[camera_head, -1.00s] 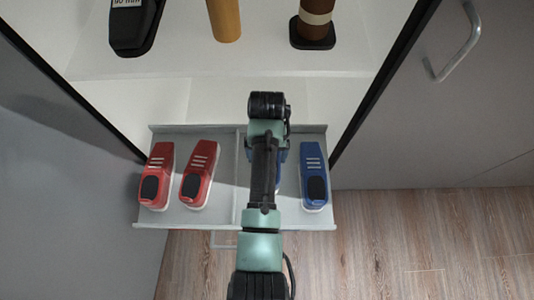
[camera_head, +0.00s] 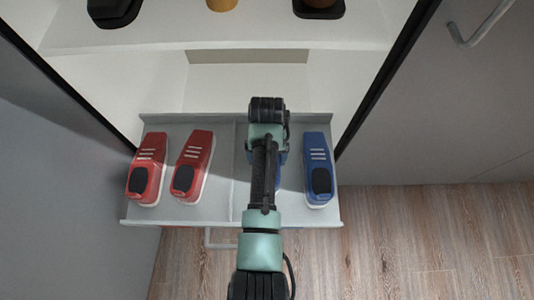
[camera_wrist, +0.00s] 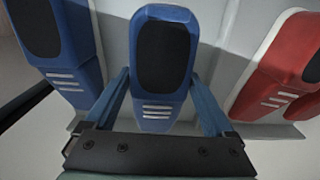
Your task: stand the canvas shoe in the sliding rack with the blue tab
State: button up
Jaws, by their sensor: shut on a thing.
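A blue canvas shoe (camera_wrist: 165,55) with a dark oval opening and white stripes is between the fingers of my gripper (camera_wrist: 160,88) in the wrist view. My gripper is shut on it. In the head view my arm hides most of this shoe; only a sliver of blue shows beside the wrist. The shoe is at the pulled-out grey rack (camera_head: 228,203), in its right compartment; whether it rests on the bottom cannot be told.
A second blue shoe (camera_head: 318,170) stands close on the right in the same compartment. Two red shoes, the outer one (camera_head: 147,170) and the inner one (camera_head: 192,166), stand in the left compartment beyond a low divider. A white shelf (camera_head: 220,38) is above; a cabinet door (camera_head: 455,110) is right.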

jog(key=shift+f, duration=0.7)
jog(key=o, duration=1.5)
jog(key=shift+c, duration=0.2)
jog(key=shift+r, duration=0.1)
notch_tip(320, 180, up, 13)
jog(key=p, duration=0.5)
